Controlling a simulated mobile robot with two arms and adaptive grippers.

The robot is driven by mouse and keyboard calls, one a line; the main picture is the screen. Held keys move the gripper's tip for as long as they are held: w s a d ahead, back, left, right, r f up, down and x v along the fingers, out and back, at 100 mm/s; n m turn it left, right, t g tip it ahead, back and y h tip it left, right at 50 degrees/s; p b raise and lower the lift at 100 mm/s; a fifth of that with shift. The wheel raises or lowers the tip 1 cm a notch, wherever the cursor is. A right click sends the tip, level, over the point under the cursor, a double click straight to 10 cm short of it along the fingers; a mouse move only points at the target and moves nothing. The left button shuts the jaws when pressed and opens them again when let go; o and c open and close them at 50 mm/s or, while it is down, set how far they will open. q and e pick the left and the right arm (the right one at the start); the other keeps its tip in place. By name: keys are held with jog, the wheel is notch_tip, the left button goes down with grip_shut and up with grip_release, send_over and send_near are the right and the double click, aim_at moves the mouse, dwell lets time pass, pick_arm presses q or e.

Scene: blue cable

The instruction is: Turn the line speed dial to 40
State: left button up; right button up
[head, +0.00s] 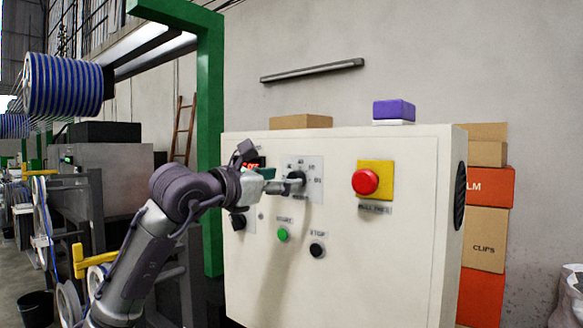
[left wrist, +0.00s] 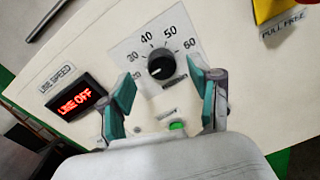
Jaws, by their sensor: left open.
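The line speed dial (left wrist: 160,67) is a round black knob on a white scale plate with numbers from 20 to 60. In the left wrist view, the 40 stands above it and slightly left. A small pale mark shows on the knob, but I cannot tell surely which number it points to. My left gripper (left wrist: 161,74) is open, with one teal-padded finger on each side of the knob and visible gaps between. In the head view, my left gripper (head: 290,186) is in front of the dial's plate (head: 315,167) and hides part of it. My right gripper is not in view.
A red display (left wrist: 77,102) reads "LINE OFF" under the LINE SPEED label. A green button (head: 283,235), a black button (head: 317,249) and a red mushroom button (head: 365,181) on yellow share the pale cabinet (head: 390,265). Boxes (head: 485,255) stand behind it at right.

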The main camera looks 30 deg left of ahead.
aim_at(292, 178)
pick_arm(q)
jog(key=w, duration=0.2)
jog(key=w+p, duration=0.1)
jog(key=shift+w+d, duration=0.25)
jog(key=shift+w, duration=0.1)
jog(key=c, duration=1.1)
jog(key=shift+c, duration=0.2)
